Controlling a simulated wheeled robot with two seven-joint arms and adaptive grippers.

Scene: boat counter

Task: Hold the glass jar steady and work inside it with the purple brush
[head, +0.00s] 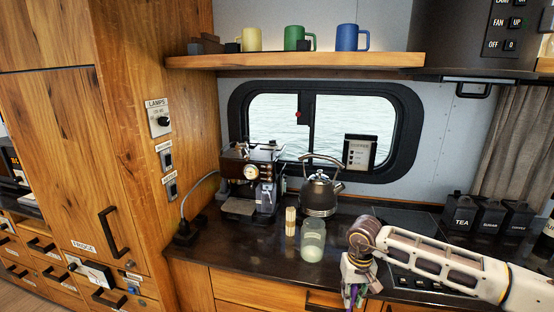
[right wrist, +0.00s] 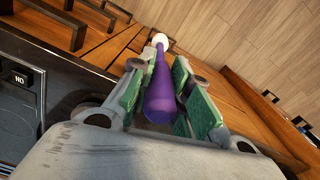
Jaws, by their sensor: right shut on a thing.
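The glass jar (head: 313,240) stands upright on the dark counter, open at the top and pale greenish. My right gripper (head: 353,290) is at the counter's front edge, to the right of the jar and apart from it, pointing down. In the right wrist view my right gripper (right wrist: 160,95) has its green pads shut on the purple brush (right wrist: 162,92). The brush has a purple handle and a white end beyond the fingers. In the head view only a little purple shows at the fingers. My left gripper is in neither view.
A wooden-looking cylinder (head: 291,221) stands just left of the jar. A kettle (head: 320,196) and a coffee machine (head: 250,180) are behind. A dark cooktop (head: 400,222) and canisters (head: 490,214) are at the right. The counter left of the jar is fairly clear.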

